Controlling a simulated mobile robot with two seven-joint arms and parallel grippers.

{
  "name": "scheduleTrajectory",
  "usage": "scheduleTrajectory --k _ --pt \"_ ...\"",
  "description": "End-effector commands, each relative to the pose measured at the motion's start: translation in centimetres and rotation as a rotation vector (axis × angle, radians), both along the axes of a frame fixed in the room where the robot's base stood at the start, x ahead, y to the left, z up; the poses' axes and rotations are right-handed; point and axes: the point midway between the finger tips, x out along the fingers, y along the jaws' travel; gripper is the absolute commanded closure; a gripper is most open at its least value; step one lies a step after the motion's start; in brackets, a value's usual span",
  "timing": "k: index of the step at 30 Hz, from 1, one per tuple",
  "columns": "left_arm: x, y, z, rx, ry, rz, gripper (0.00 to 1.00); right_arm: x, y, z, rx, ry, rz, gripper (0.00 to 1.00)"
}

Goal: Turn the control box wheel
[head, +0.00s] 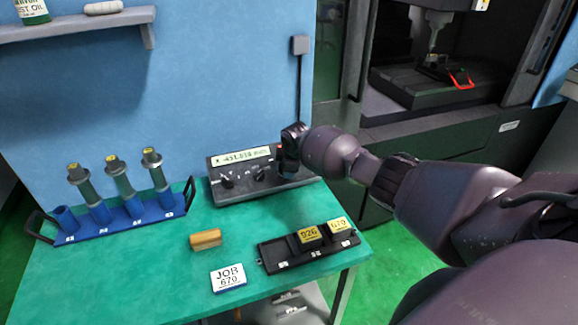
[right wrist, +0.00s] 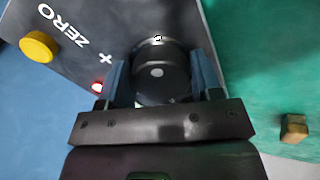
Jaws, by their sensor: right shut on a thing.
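The dark grey control box (head: 232,187) stands at the back of the green table, with a lit display (head: 242,156) and small knobs on its face. My right gripper (head: 288,152) is at the box's right end. In the right wrist view its two fingers (right wrist: 161,75) are shut around the round black wheel (right wrist: 158,88), one on each side. The wheel is hidden behind the gripper in the head view. A yellow button (right wrist: 39,46), the word ZERO and a plus mark show on the panel beside it. My left gripper is out of view.
A blue rack (head: 120,222) with several tool holders stands on the left. A wooden block (head: 206,239), a JOB 670 card (head: 228,278) and a black tray (head: 274,265) with yellow-labelled blocks lie in front of the box. A machine (head: 430,85) stands behind.

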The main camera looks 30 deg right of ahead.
Motion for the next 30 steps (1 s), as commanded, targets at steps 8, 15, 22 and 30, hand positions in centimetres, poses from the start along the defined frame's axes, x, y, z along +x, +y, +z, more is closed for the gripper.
scheduleTrajectory --k 8,15,22,30 --pt "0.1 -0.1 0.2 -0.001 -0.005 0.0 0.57 -0.3 0.3 -0.6 0.003 0.01 0.003 0.17" --pt "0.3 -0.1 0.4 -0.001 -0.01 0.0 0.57 -0.1 0.1 -0.3 0.001 0.005 0.002 0.17" --pt "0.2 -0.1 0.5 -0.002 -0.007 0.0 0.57 -0.3 0.1 0.7 -0.001 0.001 0.003 0.17" --pt "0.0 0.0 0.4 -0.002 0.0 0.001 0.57 -1.5 0.4 3.7 0.0 0.003 0.004 0.17"
